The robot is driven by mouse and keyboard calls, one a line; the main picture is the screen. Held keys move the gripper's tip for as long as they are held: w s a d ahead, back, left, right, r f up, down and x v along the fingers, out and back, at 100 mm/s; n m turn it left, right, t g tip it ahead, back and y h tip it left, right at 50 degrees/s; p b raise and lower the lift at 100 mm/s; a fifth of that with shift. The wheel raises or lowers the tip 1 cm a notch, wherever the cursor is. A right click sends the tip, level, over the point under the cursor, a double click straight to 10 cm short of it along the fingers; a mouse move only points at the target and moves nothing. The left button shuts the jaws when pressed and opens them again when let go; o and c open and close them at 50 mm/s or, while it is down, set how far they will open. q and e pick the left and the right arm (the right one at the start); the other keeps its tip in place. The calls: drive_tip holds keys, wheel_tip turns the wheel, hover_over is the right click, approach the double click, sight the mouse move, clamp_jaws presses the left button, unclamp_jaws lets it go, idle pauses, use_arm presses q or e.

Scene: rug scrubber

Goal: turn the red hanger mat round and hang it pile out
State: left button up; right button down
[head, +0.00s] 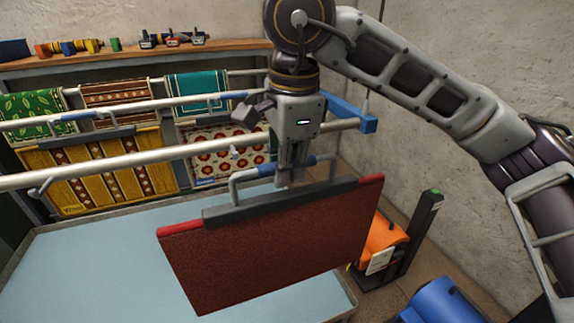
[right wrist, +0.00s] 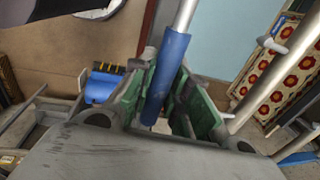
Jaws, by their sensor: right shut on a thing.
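The red hanger mat (head: 270,255) hangs from a dark grey clamp bar (head: 250,208) with a metal handle and a blue grip (head: 318,160). Its visible face is dark red and speckled, with a brighter red strip along the top edge; its other face is hidden. My right gripper (head: 292,178) is shut on the blue grip from above and holds the mat in the air, in front of the white rails. In the right wrist view the blue grip (right wrist: 165,75) lies between the green finger pads. My left gripper is not in view.
A near rail (head: 110,168) and a farther rail (head: 120,108) cross the left side. Patterned mats, including a yellow one (head: 95,175), hang behind. A light-blue wash table (head: 90,265) lies below. An orange machine (head: 380,240) and a blue drum-like object (head: 445,302) stand at right.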

drive_tip(key=shift+m, duration=0.5)
